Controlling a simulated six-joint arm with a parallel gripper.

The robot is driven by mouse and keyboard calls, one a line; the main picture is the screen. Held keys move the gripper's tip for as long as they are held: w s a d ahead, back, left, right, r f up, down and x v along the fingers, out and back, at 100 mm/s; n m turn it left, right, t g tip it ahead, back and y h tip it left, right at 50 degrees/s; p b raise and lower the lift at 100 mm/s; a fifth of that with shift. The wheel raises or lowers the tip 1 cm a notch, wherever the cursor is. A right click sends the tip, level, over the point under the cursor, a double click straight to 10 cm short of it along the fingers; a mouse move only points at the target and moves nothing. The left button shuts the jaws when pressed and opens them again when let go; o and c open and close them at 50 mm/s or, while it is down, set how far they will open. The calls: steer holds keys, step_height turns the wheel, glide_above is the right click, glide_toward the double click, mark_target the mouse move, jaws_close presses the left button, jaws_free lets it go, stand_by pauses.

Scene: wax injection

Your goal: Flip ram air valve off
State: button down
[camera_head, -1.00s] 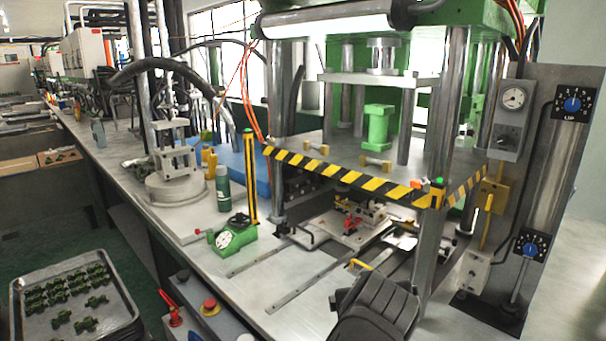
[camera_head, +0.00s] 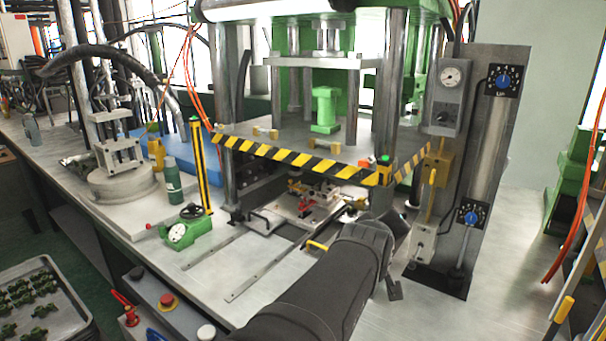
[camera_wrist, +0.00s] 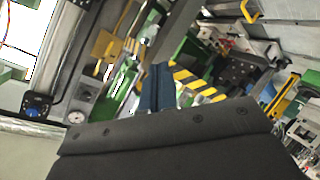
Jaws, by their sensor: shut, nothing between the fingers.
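A small grey valve box (camera_head: 423,243) with an upright yellow lever (camera_head: 432,190) is mounted low on the panel at the right of the press. No label naming the ram air valve is readable. My gripper (camera_head: 402,222) is just left of this box; contact cannot be told from here. In the wrist view its dark blue fingers (camera_wrist: 158,75) are together and empty. The yellow block (camera_wrist: 105,46) above the lever shows left of the fingers. The grey box is not clearly visible in the wrist view.
Two blue-knobbed dials, upper (camera_head: 502,80) and lower (camera_head: 472,215), and a gauge box (camera_head: 447,92) are on the panel. The press's striped edge (camera_head: 300,160) and front post lie left of my gripper. The table right of the panel is clear.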

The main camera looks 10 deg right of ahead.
mark_target(433, 176)
steer(key=w+d+r+n+t, duration=0.1)
steer(key=w+d+n+t, duration=0.4)
steer(key=w+d+n, duration=0.4)
steer(key=shift+w+d+n+h, duration=0.3)
steer(key=shift+w+d+n, duration=0.15)
steer(key=shift+d, duration=0.7)
steer(key=shift+r, duration=0.1)
steer(key=shift+w+d, duration=1.55)
steer(key=shift+d, duration=0.25)
steer(key=shift+w+d, duration=1.5)
steer(key=shift+d, duration=0.3)
steer(key=shift+n, duration=0.65)
